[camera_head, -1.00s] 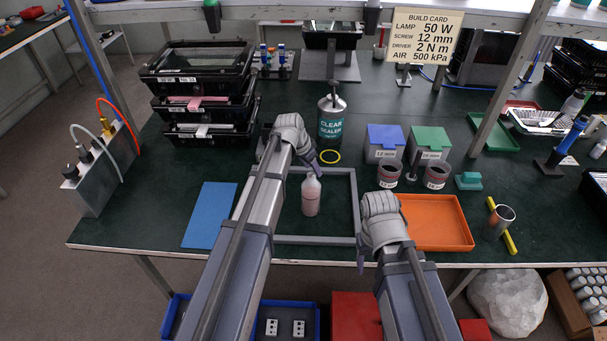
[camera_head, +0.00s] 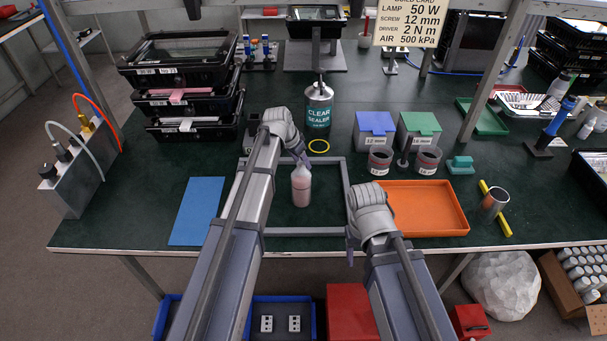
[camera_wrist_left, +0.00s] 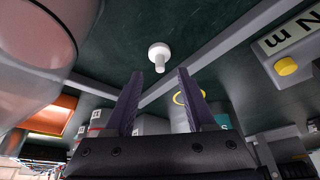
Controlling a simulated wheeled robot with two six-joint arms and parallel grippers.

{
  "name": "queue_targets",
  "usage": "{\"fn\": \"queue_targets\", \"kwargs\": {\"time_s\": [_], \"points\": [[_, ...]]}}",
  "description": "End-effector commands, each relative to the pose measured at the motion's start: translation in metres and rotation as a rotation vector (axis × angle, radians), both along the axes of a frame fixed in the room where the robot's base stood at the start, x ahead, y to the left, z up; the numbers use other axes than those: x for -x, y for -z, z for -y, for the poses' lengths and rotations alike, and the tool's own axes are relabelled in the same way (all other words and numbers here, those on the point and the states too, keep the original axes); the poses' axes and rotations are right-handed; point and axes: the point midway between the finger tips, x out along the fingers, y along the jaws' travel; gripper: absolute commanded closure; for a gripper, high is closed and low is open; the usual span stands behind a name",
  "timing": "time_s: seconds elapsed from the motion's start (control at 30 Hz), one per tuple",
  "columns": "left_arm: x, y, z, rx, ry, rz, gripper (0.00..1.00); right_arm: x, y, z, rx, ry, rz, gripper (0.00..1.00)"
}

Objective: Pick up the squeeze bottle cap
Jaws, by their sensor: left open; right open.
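The white squeeze bottle cap (camera_wrist_left: 159,52), a round disc with a short stem, is on the dark green bench top in the left wrist view. I cannot make it out in the head view. My left gripper (camera_wrist_left: 160,85) is open and empty, with the cap in line with the gap between its fingers, beyond the tips. It also shows in the head view (camera_head: 304,161), just behind the pinkish squeeze bottle (camera_head: 301,187), which stands upright inside a grey frame (camera_head: 302,232). My right gripper (camera_head: 350,248) points down by the frame's front right corner; its jaws are open.
An orange tray (camera_head: 428,229) is right of the frame, a blue mat (camera_head: 197,211) left. Grey cups (camera_head: 380,160) and lidded boxes stand behind the tray. Black stacked bins (camera_head: 190,103) stand at back left.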

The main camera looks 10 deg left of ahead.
Motion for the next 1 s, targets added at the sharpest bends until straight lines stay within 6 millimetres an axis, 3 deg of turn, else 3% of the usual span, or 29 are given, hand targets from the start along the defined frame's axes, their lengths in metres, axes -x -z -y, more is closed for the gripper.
{"fn": "queue_targets", "kwargs": {"time_s": [0.03,0.3,0.6,1.0], "points": [[-0.002,0.011,0.001,0.000,0.000,0.000,0.45,0.000,0.011,0.000,0.000,0.000,0.000,0.38],[-0.011,0.041,0.006,0.000,0.001,0.000,0.45,0.000,0.041,0.000,0.000,-0.001,0.000,0.38],[-0.012,0.040,0.007,0.000,0.000,0.000,0.45,0.000,0.040,0.000,0.000,-0.001,0.000,0.38],[-0.012,0.040,0.007,0.000,0.000,0.000,0.90,0.000,0.040,0.000,0.000,-0.001,0.000,0.38]]}}
